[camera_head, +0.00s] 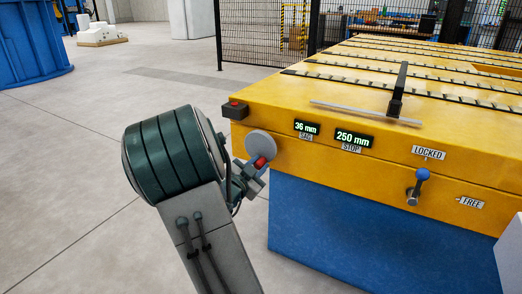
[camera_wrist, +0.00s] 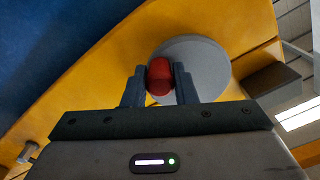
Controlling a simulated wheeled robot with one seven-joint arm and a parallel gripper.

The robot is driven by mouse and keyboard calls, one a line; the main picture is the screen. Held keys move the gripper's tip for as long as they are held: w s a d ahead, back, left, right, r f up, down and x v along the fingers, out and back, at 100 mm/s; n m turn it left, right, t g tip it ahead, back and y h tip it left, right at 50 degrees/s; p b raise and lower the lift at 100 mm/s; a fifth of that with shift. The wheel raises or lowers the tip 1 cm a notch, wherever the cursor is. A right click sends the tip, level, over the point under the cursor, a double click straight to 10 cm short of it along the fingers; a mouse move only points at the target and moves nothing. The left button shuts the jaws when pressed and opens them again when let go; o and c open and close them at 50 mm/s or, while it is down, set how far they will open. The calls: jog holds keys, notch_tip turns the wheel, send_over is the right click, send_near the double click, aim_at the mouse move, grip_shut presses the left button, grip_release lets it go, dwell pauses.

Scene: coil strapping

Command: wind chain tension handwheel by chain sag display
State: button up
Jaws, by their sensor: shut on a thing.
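The chain tension handwheel is a grey disc (camera_head: 260,143) on the front face of the yellow machine, near its left corner. Its red knob (camera_head: 260,162) sits low on the disc in the head view. My gripper (camera_head: 254,171) is at the knob. In the wrist view, my gripper's (camera_wrist: 159,80) two fingers stand on either side of the red knob (camera_wrist: 159,76) and are shut on it, with the grey disc (camera_wrist: 200,65) behind. The chain sag display (camera_head: 306,128) reads 36 mm. My arm does not cover the display.
A stop display (camera_head: 352,137) reads 250 mm. A blue-knobbed lever (camera_head: 418,186) stands between the LOCKED label (camera_head: 429,153) and the FREE label (camera_head: 471,202). A red button box (camera_head: 235,109) is just above the handwheel. A black upright stop (camera_head: 398,90) stands on the table top.

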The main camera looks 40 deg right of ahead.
aim_at(250, 153)
jog(key=shift+w+a+f+m+b, duration=0.1)
jog(key=shift+w+f+m+b, duration=0.1)
jog(key=shift+m+b, duration=0.35)
jog(key=shift+w+a+r+m, duration=0.15)
jog(key=shift+w+m, duration=0.15)
jog(key=shift+m, duration=0.45)
jog(key=shift+w+a+m, duration=0.1)
jog(key=shift+w+m, duration=0.2)
jog(key=shift+m, duration=0.8)
jog(key=m, duration=0.1)
jog(key=w+m, duration=0.1)
jog(key=m, duration=0.2)
jog(key=shift+w+a+r+m, duration=0.1)
jog(key=shift+w+a+m, duration=0.2)
jog(key=shift+m, duration=0.1)
jog(key=m, duration=0.2)
jog(key=w+m, duration=0.1)
jog(key=shift+a+r+m, duration=0.2)
jog(key=shift+r+m, duration=0.2)
jog(key=shift+w+r+m, duration=0.1)
jog(key=shift+m, duration=0.4)
